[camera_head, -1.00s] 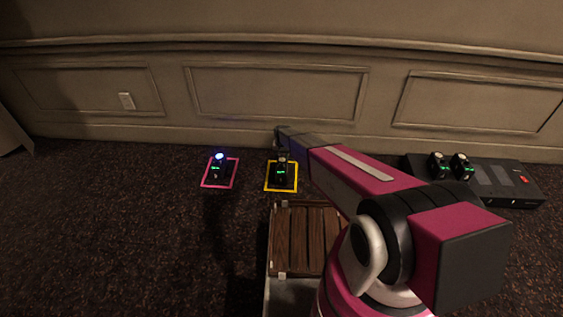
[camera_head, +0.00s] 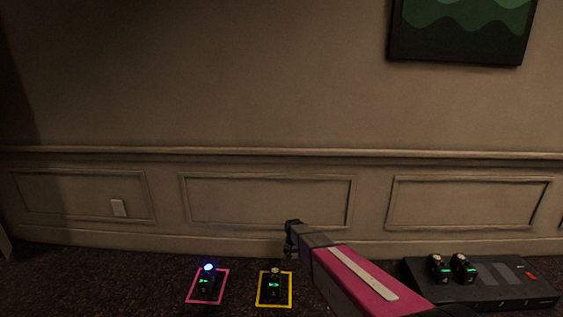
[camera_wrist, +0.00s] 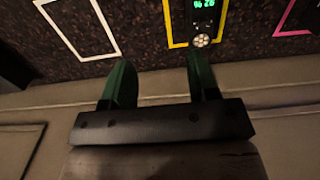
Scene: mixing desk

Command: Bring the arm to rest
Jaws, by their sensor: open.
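My pink and grey arm reaches in from the bottom right of the head view, and my gripper (camera_head: 291,238) is at its far end, above and just right of the yellow square. In the wrist view my gripper (camera_wrist: 160,85) shows two green fingers spread apart with nothing between them. A small black device with green lit digits (camera_head: 274,285) stands inside the yellow square outline (camera_head: 259,302); it also shows in the wrist view (camera_wrist: 203,15), beyond the fingers and apart from them.
A similar device with a blue-lit top (camera_head: 208,283) stands in a pink square (camera_head: 190,299) at left. A black charger-like console (camera_head: 500,284) at right holds two more devices (camera_head: 463,268). A panelled wall (camera_head: 270,205) rises behind. A white outline (camera_wrist: 75,52) lies on bare carpet.

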